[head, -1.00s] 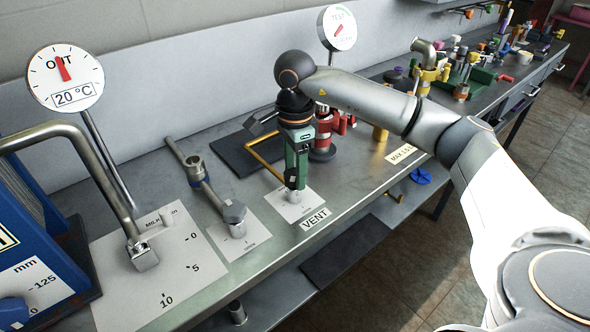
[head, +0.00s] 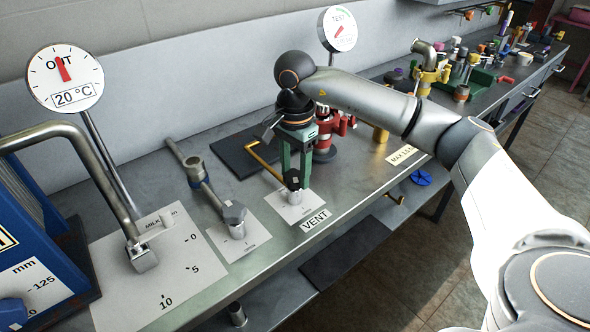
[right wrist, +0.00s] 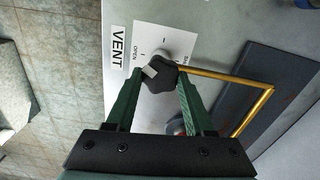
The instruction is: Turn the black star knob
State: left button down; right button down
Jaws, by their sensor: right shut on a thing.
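The black star knob (head: 292,180) sits on a short metal stem above a white plate marked VENT on the bench. In the right wrist view the knob (right wrist: 158,76) is between the two green fingers of my right gripper (right wrist: 160,82), with a light mark on top. My right gripper (head: 294,172) points down from above and is shut on the knob. Its fingers partly hide the knob in the head view. My left gripper is not in view.
A yellow bent rod (head: 263,164) passes close to the knob on its far side. A capped metal pipe fitting (head: 235,214) stands to the left, and a red valve (head: 333,125) stands behind the gripper. The bench's front edge is close to the VENT label (head: 315,220).

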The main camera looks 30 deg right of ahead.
aim_at(295, 174)
jog(key=shift+r, duration=0.1)
jog(key=shift+c, duration=1.4)
grip_release()
pick_arm(q)
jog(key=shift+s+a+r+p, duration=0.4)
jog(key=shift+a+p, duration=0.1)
jog(key=shift+p, duration=0.3)
pick_arm(e)
notch_tip(295, 174, up, 12)
jog(key=shift+r, duration=0.2)
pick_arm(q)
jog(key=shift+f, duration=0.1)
pick_arm(e)
jog(key=shift+s, duration=0.1)
